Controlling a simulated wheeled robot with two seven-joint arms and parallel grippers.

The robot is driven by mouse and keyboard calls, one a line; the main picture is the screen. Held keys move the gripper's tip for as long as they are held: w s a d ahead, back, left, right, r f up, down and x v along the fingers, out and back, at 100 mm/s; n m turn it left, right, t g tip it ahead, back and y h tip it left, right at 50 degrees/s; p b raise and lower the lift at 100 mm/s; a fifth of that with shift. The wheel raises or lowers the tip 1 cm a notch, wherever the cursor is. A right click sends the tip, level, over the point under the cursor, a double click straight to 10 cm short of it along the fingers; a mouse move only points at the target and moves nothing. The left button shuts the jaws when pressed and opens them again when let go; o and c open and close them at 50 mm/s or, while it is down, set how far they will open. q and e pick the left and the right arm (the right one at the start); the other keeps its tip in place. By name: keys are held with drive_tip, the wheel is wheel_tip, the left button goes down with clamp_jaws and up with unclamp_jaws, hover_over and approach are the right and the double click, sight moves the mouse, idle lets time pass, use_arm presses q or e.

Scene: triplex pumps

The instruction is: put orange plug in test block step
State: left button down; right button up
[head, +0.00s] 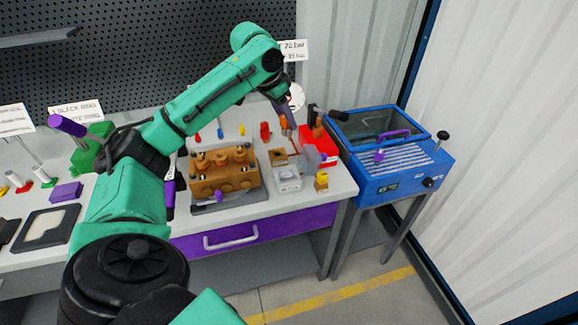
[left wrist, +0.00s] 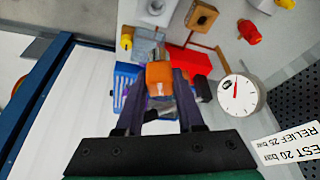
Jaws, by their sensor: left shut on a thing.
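My left gripper (head: 286,118) reaches down over the back right of the bench and is shut on the orange plug (head: 286,126). In the left wrist view the orange plug (left wrist: 159,76) sits between the two dark fingertips (left wrist: 160,92). A grey block (head: 309,158) stands beside a red base, and it shows just beyond the plug in the left wrist view (left wrist: 148,43). I cannot tell for sure that it is the test block, and its step is not clear. The plug appears held above the bench, apart from the block. My right gripper is not in view.
A pale holed block (head: 286,180), a brown holed block (head: 278,157) and a yellow piece (head: 321,181) stand close by. A brass pump (head: 223,175) is to the left. A blue machine (head: 388,155) stands at the right. A white-faced gauge (left wrist: 238,95) is near the gripper.

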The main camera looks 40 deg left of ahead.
use_arm(q)
wheel_tip(320, 180, down, 16)
drive_tip(key=shift+f+p, duration=0.1)
drive_tip(key=shift+p, duration=0.5)
drive_tip(key=c, duration=0.5)
unclamp_jaws()
drive_tip(key=b+v, duration=0.1)
drive_tip(key=v, duration=1.1)
